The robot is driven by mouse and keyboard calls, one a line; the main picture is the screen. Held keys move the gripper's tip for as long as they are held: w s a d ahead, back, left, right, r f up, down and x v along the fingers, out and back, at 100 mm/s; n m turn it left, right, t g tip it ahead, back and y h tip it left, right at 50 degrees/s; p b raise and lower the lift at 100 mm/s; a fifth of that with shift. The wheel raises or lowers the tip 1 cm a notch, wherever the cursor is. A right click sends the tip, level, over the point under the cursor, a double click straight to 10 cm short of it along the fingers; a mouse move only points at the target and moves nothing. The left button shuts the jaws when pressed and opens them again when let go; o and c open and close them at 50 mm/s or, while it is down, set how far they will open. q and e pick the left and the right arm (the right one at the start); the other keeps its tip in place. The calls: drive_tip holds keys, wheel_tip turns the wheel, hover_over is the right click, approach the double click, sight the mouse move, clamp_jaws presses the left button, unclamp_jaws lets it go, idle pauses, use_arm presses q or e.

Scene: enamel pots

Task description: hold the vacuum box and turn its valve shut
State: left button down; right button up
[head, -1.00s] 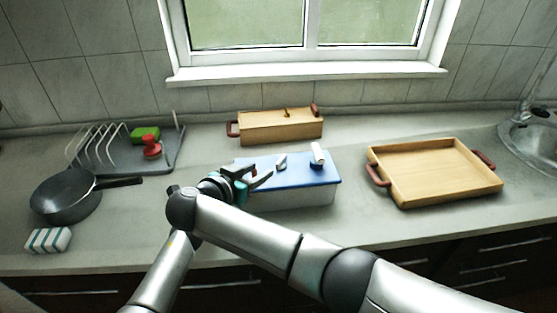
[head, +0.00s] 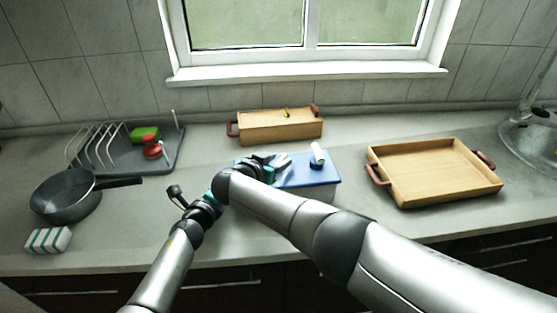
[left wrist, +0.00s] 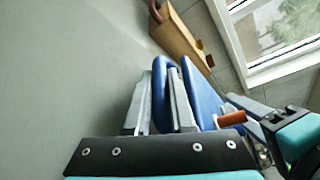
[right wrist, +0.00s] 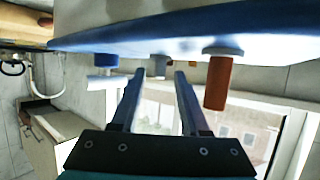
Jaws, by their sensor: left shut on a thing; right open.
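The vacuum box, white with a blue lid (head: 322,172), stands mid-counter, its left side hidden behind my arms. On its lid are an orange-brown peg (right wrist: 218,82), a small grey fitting (right wrist: 158,66) and a blue-and-white fitting (right wrist: 104,62); I cannot tell for sure which is the valve. My right gripper (head: 280,161) is open above the lid. In the right wrist view its fingers point at the grey fitting, which shows between their tips; contact is unclear.
A wooden box (head: 280,127) stands behind, near the wall. A wooden tray (head: 435,190) lies to the right, before the sink (head: 530,140). To the left are a grey rack (head: 130,155), a dark pan (head: 65,195) and a striped sponge (head: 48,240). Bare counter separates box and tray.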

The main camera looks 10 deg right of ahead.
drive_tip(key=shift+w+d, duration=0.15)
clamp_jaws()
idle(0.4)
